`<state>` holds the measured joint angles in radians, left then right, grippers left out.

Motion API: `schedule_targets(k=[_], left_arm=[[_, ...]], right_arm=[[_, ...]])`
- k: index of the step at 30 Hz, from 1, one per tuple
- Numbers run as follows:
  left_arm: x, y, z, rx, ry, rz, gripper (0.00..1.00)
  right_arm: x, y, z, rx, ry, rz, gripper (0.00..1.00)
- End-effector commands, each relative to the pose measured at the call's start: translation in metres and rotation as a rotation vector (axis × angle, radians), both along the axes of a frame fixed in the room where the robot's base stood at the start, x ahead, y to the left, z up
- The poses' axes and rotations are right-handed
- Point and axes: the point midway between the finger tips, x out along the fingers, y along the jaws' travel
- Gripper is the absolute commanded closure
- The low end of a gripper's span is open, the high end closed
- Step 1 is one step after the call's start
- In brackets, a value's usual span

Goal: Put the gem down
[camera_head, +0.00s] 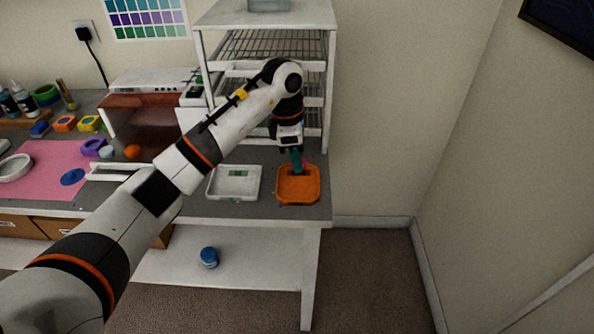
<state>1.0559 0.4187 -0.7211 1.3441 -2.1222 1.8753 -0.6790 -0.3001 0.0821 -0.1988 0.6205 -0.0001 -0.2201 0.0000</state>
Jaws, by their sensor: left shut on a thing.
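My left gripper (292,148) points down over the orange tray (312,196) at the right end of the bench. It is shut on a small teal piece (298,161), which looks like the gem. The teal piece hangs below the fingers, over the tray's back part. I cannot tell whether it touches the tray. The gripper hides part of the piece. My right gripper is not in view.
A white tray (214,194) stands left of the orange tray. A white wire-shelf rack (330,90) rises behind. A pink mat (45,182) with a blue disc (72,177) and several coloured blocks lie left. A blue jar (209,257) stands on the lower shelf.

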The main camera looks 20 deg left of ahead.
Motion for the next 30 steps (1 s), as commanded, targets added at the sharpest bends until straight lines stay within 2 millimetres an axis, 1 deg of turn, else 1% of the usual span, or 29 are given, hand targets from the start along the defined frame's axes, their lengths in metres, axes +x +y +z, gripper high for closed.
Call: schedule_targets(k=[1, 3, 8, 12, 15, 23, 26, 27, 30], left_arm=[[0.0, 0.0, -0.006, 0.0, 0.002, 0.001, 0.88], [0.0, 0.0, -0.012, 0.0, 0.001, 0.0, 0.88], [0.0, 0.0, -0.023, 0.0, 0.002, 0.0, 0.88], [-0.001, -0.001, -0.044, 0.0, 0.004, -0.001, 0.88], [0.0, -0.001, -0.056, -0.001, 0.002, 0.0, 0.88], [0.0, 0.0, -0.058, 0.0, -0.001, -0.001, 0.88], [0.0, 0.0, -0.062, 0.001, -0.001, -0.001, 0.88], [0.0, 0.0, -0.06, 0.001, 0.0, -0.001, 0.6], [0.0, 0.0, -0.06, 0.0, 0.0, -0.001, 0.45]], right_arm=[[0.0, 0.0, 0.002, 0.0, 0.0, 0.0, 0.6], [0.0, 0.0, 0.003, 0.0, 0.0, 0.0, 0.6], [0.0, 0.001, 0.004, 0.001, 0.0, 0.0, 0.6], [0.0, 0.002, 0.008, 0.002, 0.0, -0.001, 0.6], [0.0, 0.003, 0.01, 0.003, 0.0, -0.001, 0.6], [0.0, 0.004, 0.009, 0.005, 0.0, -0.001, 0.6], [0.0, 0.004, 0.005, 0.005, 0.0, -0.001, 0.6], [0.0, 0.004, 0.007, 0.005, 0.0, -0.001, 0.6], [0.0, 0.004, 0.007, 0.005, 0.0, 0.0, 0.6]])
